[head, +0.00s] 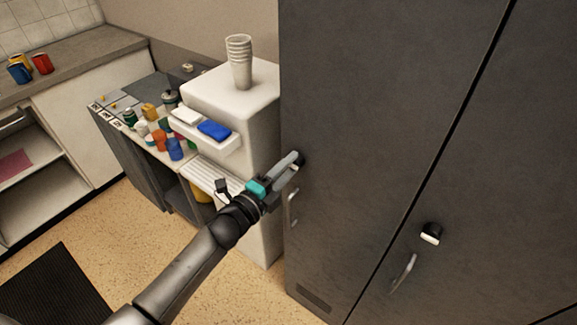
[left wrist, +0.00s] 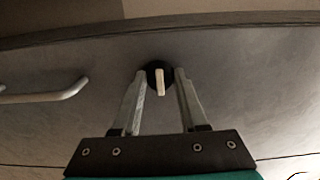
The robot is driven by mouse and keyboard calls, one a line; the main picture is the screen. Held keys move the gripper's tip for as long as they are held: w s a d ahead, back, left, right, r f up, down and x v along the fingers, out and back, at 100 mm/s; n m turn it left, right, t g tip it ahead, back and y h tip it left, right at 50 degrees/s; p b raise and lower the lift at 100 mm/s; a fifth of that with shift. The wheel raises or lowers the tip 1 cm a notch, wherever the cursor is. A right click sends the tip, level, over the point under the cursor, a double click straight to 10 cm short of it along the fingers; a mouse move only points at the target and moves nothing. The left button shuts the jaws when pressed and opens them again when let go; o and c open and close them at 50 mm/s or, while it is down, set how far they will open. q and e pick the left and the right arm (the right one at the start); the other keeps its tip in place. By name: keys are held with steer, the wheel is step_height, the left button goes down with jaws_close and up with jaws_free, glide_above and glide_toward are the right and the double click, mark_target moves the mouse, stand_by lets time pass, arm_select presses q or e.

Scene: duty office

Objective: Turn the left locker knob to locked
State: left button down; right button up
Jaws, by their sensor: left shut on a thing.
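The left locker door (head: 340,130) is dark grey and closed. Its knob (head: 301,161), black with a white grip bar, is mostly hidden by my fingers in the head view. My left gripper (head: 295,159) reaches it from the left. In the left wrist view, the knob (left wrist: 159,79) sits between the two fingertips of that gripper (left wrist: 160,74), which is shut on it. The white bar points toward the gripper's palm there. My right gripper is not in view.
The left locker's handle (head: 292,208) is just below the gripper. The right locker has its own knob (head: 432,233) and handle (head: 404,272). A white cabinet (head: 240,95) with stacked cups (head: 240,62) stands close left of the lockers. The floor (head: 235,290) in front is clear.

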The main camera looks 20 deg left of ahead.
arm_select(q)
steer(key=shift+c, duration=2.2)
jaws_free()
steer(key=b+v, duration=0.1)
steer(key=v, duration=1.4)
steer(key=shift+s, duration=0.15)
